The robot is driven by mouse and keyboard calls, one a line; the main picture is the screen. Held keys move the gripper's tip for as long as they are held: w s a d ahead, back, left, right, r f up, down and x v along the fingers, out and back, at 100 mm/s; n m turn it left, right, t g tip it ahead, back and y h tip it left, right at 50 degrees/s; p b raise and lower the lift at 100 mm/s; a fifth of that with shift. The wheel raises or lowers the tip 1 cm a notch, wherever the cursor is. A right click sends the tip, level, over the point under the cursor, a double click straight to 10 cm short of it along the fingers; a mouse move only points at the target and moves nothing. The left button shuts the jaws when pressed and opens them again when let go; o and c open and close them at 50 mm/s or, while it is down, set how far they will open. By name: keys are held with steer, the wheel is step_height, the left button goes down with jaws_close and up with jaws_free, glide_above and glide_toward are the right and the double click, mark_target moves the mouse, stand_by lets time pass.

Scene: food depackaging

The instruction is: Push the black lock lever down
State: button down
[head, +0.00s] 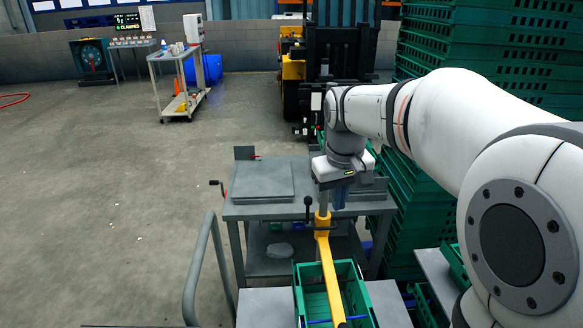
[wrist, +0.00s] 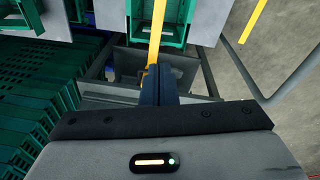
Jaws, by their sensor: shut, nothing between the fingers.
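The black lock lever (head: 308,208) stands upright with a round knob on top, in the head view beside the top of a yellow bar (head: 328,265). I cannot pick the lever out in the wrist view. My gripper (head: 338,204) points down just right of the lever and the grey post at the bar's top, with a small gap in the picture to the lever. Its dark blue fingers (wrist: 155,72) are shut and empty. In the wrist view they overlap the end of the yellow bar (wrist: 157,35); whether they touch it is unclear.
A grey table (head: 290,211) with raised plates stands below my gripper. A green crate (head: 362,302) sits under the yellow bar in front. Tall stacks of green crates (head: 480,45) stand at the right. A grey rail (head: 192,268) curves at the left; the floor beyond is open.

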steer(key=w+a+n+g+h+p, duration=0.1)
steer(key=w+a+n+p, duration=0.15)
steer(key=w, duration=0.95)
steer(key=w+a+n+g+p, duration=0.15)
steer(key=w+a, duration=0.25)
steer(key=w, duration=0.8)
steer(key=w+a+f+n+p, duration=0.1)
steer(key=w+a+f+n, duration=0.1)
steer(key=w+f, duration=0.3)
steer(key=shift+w+a+f+h+p, duration=0.35)
steer(key=shift+a+f, duration=0.3)
steer(key=shift+a, duration=0.25)
steer(key=shift+s+f, duration=0.1)
steer(key=shift+f, duration=0.05)
steer(key=b, duration=0.2)
glide_above(308, 212)
steer(key=w+a, duration=0.2)
steer(key=w, duration=0.1)
step_height(308, 212, down, 10)
steer(key=shift+s+a, duration=0.15)
steer(key=shift+a, duration=0.05)
